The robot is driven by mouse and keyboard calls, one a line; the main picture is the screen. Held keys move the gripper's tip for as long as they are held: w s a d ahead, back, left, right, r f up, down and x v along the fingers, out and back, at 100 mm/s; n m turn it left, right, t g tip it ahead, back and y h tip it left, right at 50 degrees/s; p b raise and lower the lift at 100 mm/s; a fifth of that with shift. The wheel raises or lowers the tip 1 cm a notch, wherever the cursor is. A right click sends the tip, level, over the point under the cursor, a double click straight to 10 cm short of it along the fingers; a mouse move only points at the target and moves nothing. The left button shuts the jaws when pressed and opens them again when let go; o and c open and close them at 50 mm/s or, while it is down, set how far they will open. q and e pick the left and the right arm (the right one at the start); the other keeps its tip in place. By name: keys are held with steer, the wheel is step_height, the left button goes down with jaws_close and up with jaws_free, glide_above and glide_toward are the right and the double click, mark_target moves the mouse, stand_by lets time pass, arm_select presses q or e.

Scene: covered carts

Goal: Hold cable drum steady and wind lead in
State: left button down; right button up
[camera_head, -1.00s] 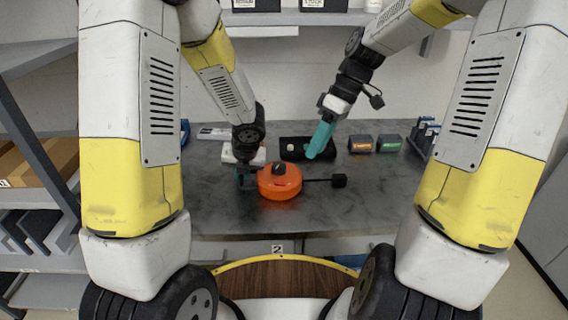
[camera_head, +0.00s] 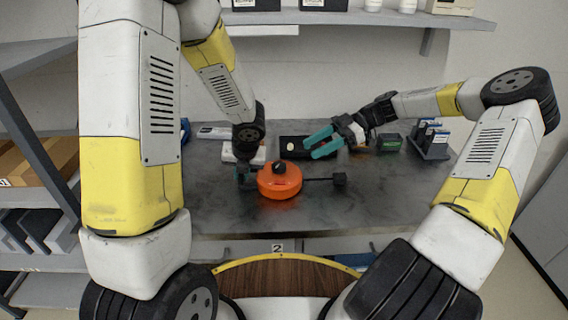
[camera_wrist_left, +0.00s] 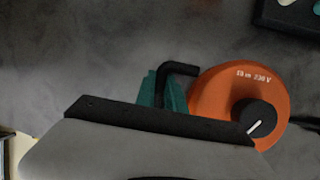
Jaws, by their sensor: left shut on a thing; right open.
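The orange cable drum (camera_head: 280,184) lies flat on the dark table, with a black knob (camera_head: 279,168) on top. A black lead runs out of its right side to a black plug (camera_head: 339,180) on the table. My left gripper (camera_head: 246,180) is shut at the drum's left side, on a dark handle-like part; the left wrist view shows its teal fingers (camera_wrist_left: 165,92) by a black bar beside the orange drum (camera_wrist_left: 225,93). My right gripper (camera_head: 322,143) is open and empty, teal fingers spread, above the table behind the plug.
A black tray (camera_head: 296,155) with a pale round thing lies behind the drum. A white box (camera_head: 236,153) is at the back left. A dark rack (camera_head: 430,142) and a green box (camera_head: 391,142) stand at the back right. The table's front and right are clear.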

mark_target(284, 163)
steer(key=x, duration=1)
steer(key=shift+s+a+f, duration=0.15)
steer(key=shift+a, duration=0.1)
jaws_close()
